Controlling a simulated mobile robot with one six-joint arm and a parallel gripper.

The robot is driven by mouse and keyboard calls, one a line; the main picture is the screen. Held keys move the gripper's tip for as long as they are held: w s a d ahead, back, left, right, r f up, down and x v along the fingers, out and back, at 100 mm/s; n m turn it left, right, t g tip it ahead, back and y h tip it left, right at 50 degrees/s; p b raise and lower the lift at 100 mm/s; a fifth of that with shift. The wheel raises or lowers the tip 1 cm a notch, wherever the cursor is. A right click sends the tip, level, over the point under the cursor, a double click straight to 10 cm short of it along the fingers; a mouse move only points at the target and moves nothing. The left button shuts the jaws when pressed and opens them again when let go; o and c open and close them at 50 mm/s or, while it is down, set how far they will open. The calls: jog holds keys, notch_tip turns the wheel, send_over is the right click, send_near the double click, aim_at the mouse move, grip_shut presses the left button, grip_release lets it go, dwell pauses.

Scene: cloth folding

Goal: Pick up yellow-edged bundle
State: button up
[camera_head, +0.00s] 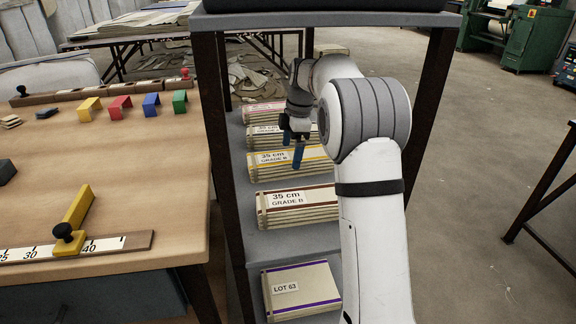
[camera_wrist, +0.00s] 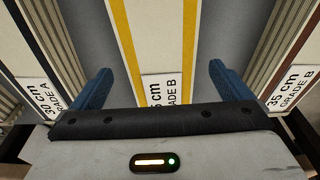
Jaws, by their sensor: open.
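The yellow-edged bundle (camera_head: 275,163) is a stack of folded cloth with a yellow stripe and a label reading "35 cm GRADE B". It lies on the grey shelf, third from the back in its row. My gripper (camera_head: 297,160) is over it, fingers pointing down. In the wrist view, the yellow-edged bundle (camera_wrist: 165,45) runs between the two blue fingers of my gripper (camera_wrist: 160,90). The fingers are open, one on each side of it, over the gaps to its neighbours. I cannot tell how deep the fingertips reach.
A brown-edged "35 cm GRADE B" bundle (camera_head: 297,208) lies in front, and a "GRADE A" bundle (camera_wrist: 30,65) is on the other side. A purple-edged LOT 63 bundle (camera_head: 301,291) lies lower. Shelf posts (camera_head: 222,150) stand close by. A wooden table (camera_head: 130,175) is at left.

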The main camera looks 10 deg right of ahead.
aim_at(291, 155)
jog(key=f, duration=0.2)
jog(key=f+b, duration=0.1)
jog(key=f, duration=0.1)
jog(key=shift+a+b, duration=0.2)
jog(key=shift+b, duration=0.1)
jog(key=shift+r, duration=0.1)
jog(key=shift+c, duration=0.2)
jog(key=c, duration=1.2)
